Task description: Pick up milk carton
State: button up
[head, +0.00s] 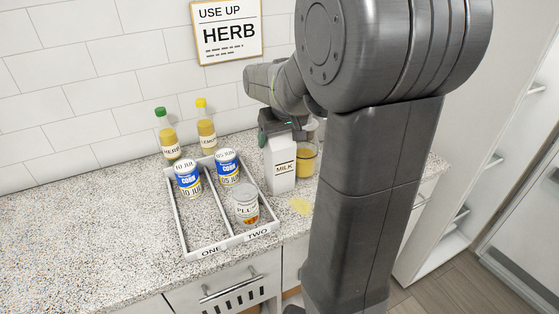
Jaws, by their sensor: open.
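The milk carton (283,171) stands upright on the speckled counter, just right of the two-part tray. It is white with a dark band and the word MILK. My gripper (277,134) is at the carton's top, reaching in from behind and above. Its jaws are open, with one dark finger showing at the carton's upper left. The far finger and the exact contact with the carton are hidden.
The white tray (222,247), marked ONE and TWO, holds several cans. A herb bottle (167,138) and a lemon bottle (206,134) stand behind it. A yellow-filled glass (306,161) is close right of the carton. The left counter is clear.

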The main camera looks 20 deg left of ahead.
jog(key=shift+f, duration=0.1)
grip_shut()
dwell(0.3)
jog(key=shift+r, duration=0.25)
